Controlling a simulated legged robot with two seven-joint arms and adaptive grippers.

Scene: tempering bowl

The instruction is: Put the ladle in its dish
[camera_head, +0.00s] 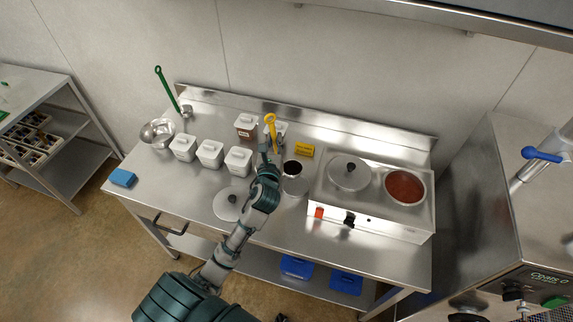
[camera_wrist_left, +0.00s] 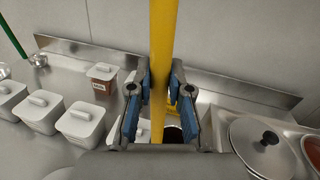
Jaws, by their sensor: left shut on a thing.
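A ladle with a yellow handle (camera_head: 270,119) stands roughly upright in my left gripper (camera_head: 270,150). In the left wrist view the yellow handle (camera_wrist_left: 163,50) passes between the two fingers of my left gripper (camera_wrist_left: 158,95), which is shut on it. The ladle's lower end is hidden by the gripper. A steel pot with dark contents (camera_head: 292,169) stands just right of the gripper; its dark opening (camera_wrist_left: 173,134) shows behind the fingers. A green-handled ladle (camera_head: 167,88) leans at the back left with its lower end at a small steel dish (camera_head: 187,111). My right gripper is out of view.
Several white lidded containers (camera_head: 210,152) stand left of the gripper. A steel bowl (camera_head: 158,133) and blue block (camera_head: 122,177) lie farther left. A loose lid (camera_head: 227,204) lies in front. A yellow sign (camera_head: 304,150) and a warmer with red sauce (camera_head: 404,187) are right.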

